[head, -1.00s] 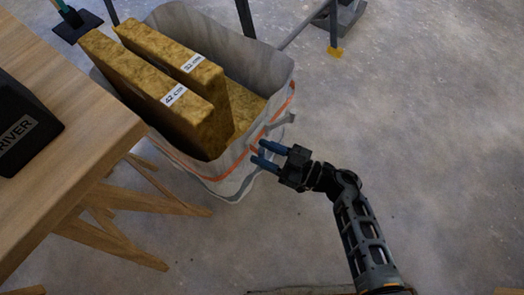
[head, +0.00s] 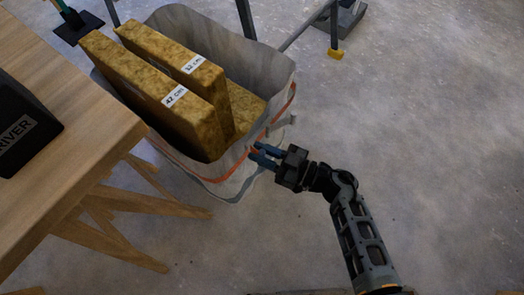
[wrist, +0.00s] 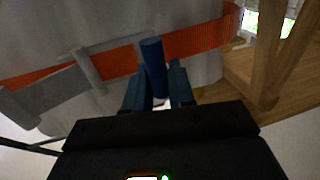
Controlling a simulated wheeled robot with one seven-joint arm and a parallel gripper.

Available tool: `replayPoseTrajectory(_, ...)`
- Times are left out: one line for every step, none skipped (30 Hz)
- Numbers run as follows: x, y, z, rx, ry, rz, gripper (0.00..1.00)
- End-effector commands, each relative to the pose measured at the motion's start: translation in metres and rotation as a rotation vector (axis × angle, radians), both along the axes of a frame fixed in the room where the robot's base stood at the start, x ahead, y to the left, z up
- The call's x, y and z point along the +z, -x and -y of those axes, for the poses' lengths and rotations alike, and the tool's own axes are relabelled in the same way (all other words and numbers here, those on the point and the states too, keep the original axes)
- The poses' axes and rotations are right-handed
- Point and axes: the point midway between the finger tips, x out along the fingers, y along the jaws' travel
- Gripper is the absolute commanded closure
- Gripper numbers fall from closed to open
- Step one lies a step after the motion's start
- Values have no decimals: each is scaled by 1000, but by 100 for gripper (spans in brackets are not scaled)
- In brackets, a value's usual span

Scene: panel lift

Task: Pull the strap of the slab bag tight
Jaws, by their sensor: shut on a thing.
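The slab bag (head: 263,60) is a tall pale sack on the floor. Two upright yellow slabs (head: 150,85) stand in it, labelled 42 cm and 32 cm, with another slab lower beside them. An orange strap runs round its outside; the wrist view shows the orange band (wrist: 205,40) with a grey length (wrist: 60,90) and a grey bar (wrist: 88,70). My gripper (head: 256,154) is at the bag's near right side. In the wrist view a blue cylindrical piece (wrist: 153,65), seemingly the strap's pull, stands between my fingers (wrist: 158,88), which are shut on it.
A wooden table (head: 95,120) with a black case (head: 20,125) stands at left, its trestle legs (head: 140,200) close to the bag. A metal stand (head: 335,30) with a yellow foot is behind. The floor to the right is clear.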

Motion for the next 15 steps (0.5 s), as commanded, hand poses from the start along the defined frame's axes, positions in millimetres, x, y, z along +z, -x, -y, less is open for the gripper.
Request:
replayPoseTrajectory(0, 0, 0, 1, 0, -1, 100)
replayPoseTrajectory(0, 1, 0, 1, 0, -1, 100)
replayPoseTrajectory(0, 1, 0, 1, 0, -1, 100)
replayPoseTrajectory(0, 1, 0, 1, 0, -1, 100)
replayPoseTrajectory(0, 1, 0, 1, 0, -1, 100)
replayPoseTrajectory(0, 1, 0, 1, 0, -1, 100)
replayPoseTrajectory(0, 1, 0, 1, 0, -1, 100)
replayPoseTrajectory(0, 1, 1, 0, 0, -1, 100)
replayPoseTrajectory(1, 2, 2, 0, 0, -2, 100)
replayPoseTrajectory(2, 4, 5, -1, 0, -2, 100)
replayPoseTrajectory(2, 6, 7, -2, 1, -3, 100)
replayPoseTrajectory(4, 9, 12, -2, 0, -4, 100)
replayPoseTrajectory(4, 12, 17, -3, 1, -5, 100)
replayPoseTrajectory(5, 16, 21, -3, 0, -7, 100)
replayPoseTrajectory(5, 22, 29, -4, 0, -6, 100)
